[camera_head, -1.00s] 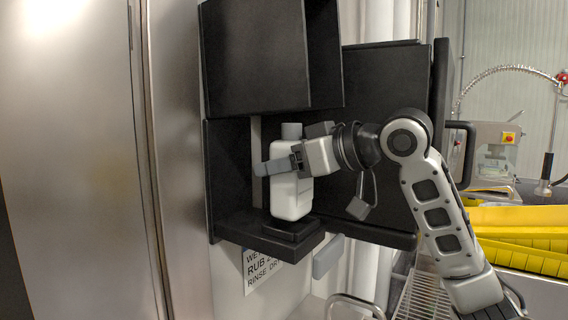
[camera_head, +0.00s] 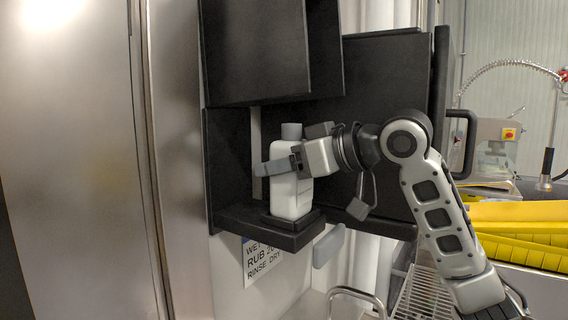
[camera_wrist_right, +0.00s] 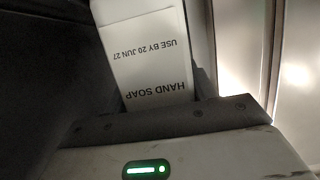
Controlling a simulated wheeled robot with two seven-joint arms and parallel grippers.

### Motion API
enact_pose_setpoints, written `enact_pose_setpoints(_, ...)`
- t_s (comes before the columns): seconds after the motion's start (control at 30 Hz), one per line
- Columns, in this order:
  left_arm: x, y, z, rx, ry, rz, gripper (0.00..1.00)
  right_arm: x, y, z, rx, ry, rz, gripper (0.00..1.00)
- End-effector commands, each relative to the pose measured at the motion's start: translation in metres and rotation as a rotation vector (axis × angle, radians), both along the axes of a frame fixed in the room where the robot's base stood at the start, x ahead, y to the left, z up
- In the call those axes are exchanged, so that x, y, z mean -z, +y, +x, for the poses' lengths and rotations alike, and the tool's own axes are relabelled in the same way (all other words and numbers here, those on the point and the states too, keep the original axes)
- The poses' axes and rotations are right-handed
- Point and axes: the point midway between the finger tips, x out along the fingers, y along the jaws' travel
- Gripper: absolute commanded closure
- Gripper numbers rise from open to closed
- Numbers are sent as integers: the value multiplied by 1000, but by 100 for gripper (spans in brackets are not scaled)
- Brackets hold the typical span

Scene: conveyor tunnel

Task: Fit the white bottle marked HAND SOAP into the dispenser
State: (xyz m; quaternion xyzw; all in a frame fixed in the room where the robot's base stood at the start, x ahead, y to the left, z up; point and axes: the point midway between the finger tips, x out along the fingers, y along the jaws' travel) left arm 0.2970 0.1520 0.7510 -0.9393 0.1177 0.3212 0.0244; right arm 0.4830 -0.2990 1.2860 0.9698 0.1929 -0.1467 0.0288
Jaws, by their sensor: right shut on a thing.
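The white bottle (camera_head: 291,195) with a grey cap stands upright inside the open black dispenser (camera_head: 228,160), at its lower shelf. Its base is at a small black raised seat on the shelf; I cannot tell whether it is fully seated. My right gripper (camera_head: 278,166) is shut on the bottle at its upper half. In the right wrist view the bottle (camera_wrist_right: 150,50) shows the upside-down print HAND SOAP and USE BY 20 JUN 27. My left gripper is not in view.
The dispenser's black lid (camera_head: 268,55) is raised above the bottle. A dark open door panel (camera_head: 390,85) stands behind my right arm. A wash-instruction sign (camera_head: 258,262) hangs below. Yellow trays (camera_head: 520,235) lie at the right, and a steel panel (camera_head: 75,160) fills the left.

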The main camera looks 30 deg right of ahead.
Motion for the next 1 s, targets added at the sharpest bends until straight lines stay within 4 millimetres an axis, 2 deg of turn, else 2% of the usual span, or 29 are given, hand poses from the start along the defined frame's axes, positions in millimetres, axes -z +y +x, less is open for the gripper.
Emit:
enact_pose_setpoints(0.47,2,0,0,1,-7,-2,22,5,0,0,1,-3,0,85)
enact_pose_setpoints(0.5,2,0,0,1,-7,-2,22,5,0,0,1,-3,0,35)
enact_pose_setpoints(0.57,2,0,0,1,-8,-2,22,5,0,0,1,-3,1,19)
enact_pose_setpoints(1.0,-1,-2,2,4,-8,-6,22,7,0,0,0,2,-1,18)
